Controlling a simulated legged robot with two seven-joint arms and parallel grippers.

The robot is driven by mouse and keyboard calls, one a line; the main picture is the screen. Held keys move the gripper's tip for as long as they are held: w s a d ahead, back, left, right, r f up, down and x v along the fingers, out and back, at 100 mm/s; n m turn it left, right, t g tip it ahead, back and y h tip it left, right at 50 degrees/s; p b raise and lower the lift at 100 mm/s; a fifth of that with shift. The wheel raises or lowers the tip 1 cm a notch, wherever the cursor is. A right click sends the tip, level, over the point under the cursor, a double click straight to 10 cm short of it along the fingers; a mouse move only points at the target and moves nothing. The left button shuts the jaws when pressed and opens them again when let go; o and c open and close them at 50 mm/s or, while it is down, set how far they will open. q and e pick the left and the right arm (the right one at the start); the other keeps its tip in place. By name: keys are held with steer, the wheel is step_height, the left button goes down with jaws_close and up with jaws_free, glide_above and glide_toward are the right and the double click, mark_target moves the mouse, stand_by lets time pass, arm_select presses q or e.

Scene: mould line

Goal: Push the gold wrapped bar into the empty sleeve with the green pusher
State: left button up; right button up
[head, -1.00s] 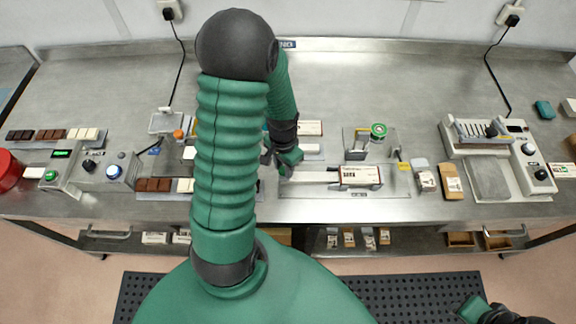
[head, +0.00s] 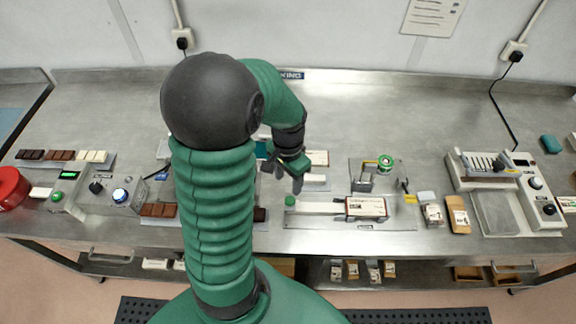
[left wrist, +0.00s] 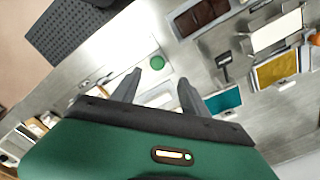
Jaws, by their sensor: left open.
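My left gripper (head: 289,180) is open and empty, just behind and above the green pusher's round knob (head: 289,201). In the left wrist view, the green knob (left wrist: 156,62) shows just beyond the gap between my open fingers (left wrist: 158,86). The knob stands at the left end of a flat metal fixture (head: 290,238). A white sleeve (head: 367,207) with dark print lies at that fixture's right part; its inside is hidden. A pale strip (head: 325,208) lies between knob and sleeve. A gold wrapped bar (left wrist: 280,70) shows in the left wrist view; I cannot make it out in the head view.
A small stand with a green-topped roll (head: 385,162) is behind the sleeve. Small packs (head: 432,214) and a sealing machine (head: 495,185) are on the right. Control boxes (head: 120,192) and chocolate bars (head: 62,156) are on the left.

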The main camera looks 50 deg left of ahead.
arm_select(q)
step_height(320, 180, up, 7)
steer(key=shift+a+r, duration=0.1)
stand_by(0.3)
